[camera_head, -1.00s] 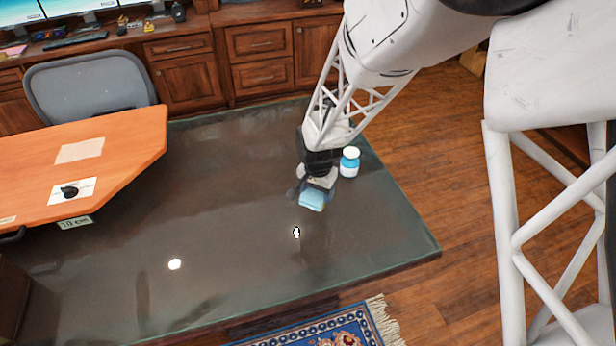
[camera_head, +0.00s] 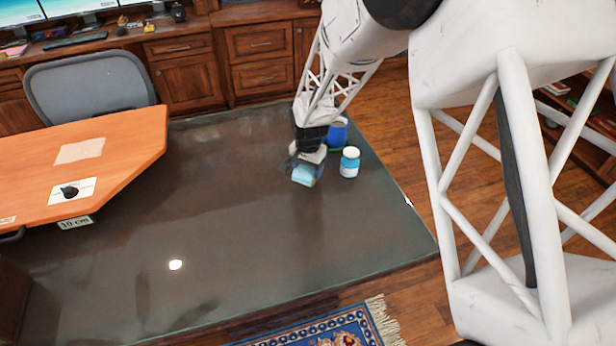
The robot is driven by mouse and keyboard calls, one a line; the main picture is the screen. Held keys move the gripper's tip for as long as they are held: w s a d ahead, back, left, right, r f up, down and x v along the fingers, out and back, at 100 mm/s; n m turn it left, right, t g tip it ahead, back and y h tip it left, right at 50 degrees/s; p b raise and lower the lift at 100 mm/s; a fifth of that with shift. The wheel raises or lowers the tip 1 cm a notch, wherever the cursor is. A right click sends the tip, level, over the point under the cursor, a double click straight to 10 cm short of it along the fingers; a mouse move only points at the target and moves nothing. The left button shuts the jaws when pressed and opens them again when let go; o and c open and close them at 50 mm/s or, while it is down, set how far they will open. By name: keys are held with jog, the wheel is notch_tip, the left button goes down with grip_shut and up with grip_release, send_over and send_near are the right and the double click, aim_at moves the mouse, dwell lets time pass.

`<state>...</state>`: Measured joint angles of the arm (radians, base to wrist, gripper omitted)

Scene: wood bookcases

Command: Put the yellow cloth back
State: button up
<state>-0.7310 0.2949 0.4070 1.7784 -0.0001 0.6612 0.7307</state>
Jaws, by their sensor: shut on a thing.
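My gripper (camera_head: 306,165) points down over the dark glossy table and is shut on a light blue cloth-like thing (camera_head: 303,175). The held thing shows at the fingertips; whether it touches the table top I cannot tell. I see no yellow cloth in this view; the held thing looks pale blue. A jar with a white lid and blue body (camera_head: 349,162) stands upright just right of my gripper. A blue cup-like container (camera_head: 338,131) stands behind the jar, partly hidden by my arm.
The dark table top (camera_head: 220,215) is clear in its middle and front. An orange desk (camera_head: 110,150) juts in at left, with a grey chair (camera_head: 90,85) behind it. Wood cabinets (camera_head: 260,55) line the back. A patterned rug (camera_head: 320,330) lies at the front.

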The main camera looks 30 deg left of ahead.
aim_at(308, 168)
jog(key=shift+f, duration=0.1)
jog(key=shift+f, duration=1.65)
jog(key=shift+f, duration=0.15)
jog(key=o, duration=0.9)
notch_tip(308, 168, up, 12)
jog(key=shift+r, duration=0.15)
